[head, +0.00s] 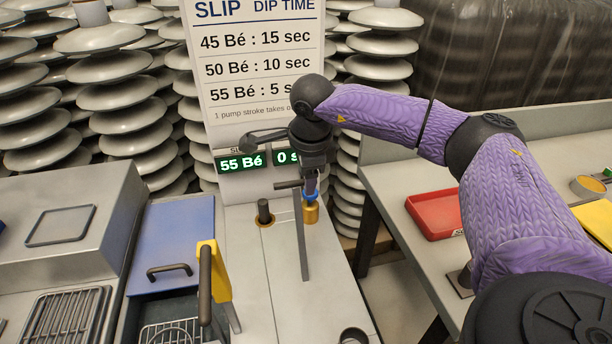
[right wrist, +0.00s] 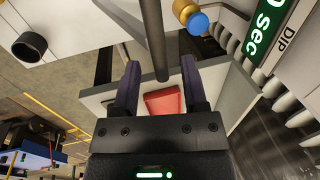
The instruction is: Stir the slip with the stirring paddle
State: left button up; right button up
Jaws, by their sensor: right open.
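A long grey bar with a short dark crosspiece (head: 303,240), possibly the stirring paddle, stands over the light counter at the middle. A dark rod (right wrist: 154,35) comes down from the top of the right wrist view, its lower end in line with the gap between my fingers. My right gripper (head: 309,185) points down beside the bar, and it also shows in the right wrist view (right wrist: 160,85). It is open, and I see no grip on the rod. The slip itself does not show. My left gripper is out of view.
A brass fitting with a blue collar (head: 311,211) sits close to my right gripper. A blue lid (head: 175,235) lies left, near a yellow piece (head: 216,270) and a dark upright handle (head: 205,290). A red tray (head: 436,213) is on the right table. Insulator stacks stand behind.

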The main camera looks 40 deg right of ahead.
grip_shut()
dwell(1.4)
